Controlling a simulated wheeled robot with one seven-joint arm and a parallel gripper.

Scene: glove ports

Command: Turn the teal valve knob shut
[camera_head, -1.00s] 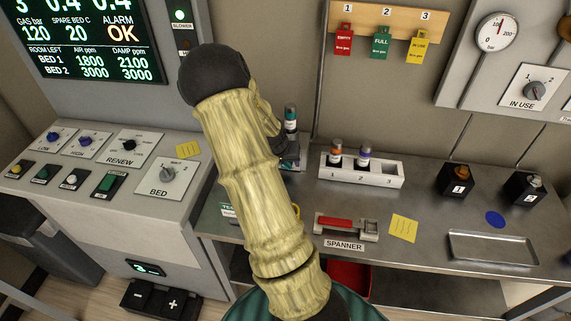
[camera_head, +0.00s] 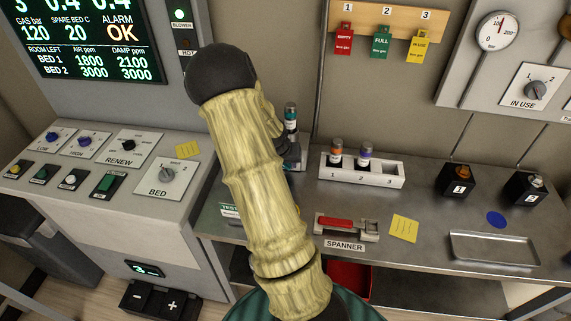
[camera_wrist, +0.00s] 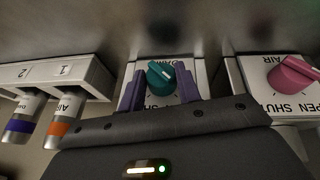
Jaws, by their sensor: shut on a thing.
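The teal valve knob (camera_wrist: 161,75) shows in the wrist view on a white plate, with a pale pointer line on its face. The plate's lettering is partly covered, so the knob's setting cannot be read. My gripper (camera_wrist: 160,88) has its two purple fingers on either side of the knob and is shut on it. In the head view my own arm hides the knob and the gripper.
A pink knob (camera_wrist: 292,74) on a plate marked OPEN and SHUT sits close at right in the wrist view. A white rack (camera_wrist: 62,72) with labelled vials is at left. On the bench are a red-handled spanner (camera_head: 336,224) and a metal tray (camera_head: 494,249).

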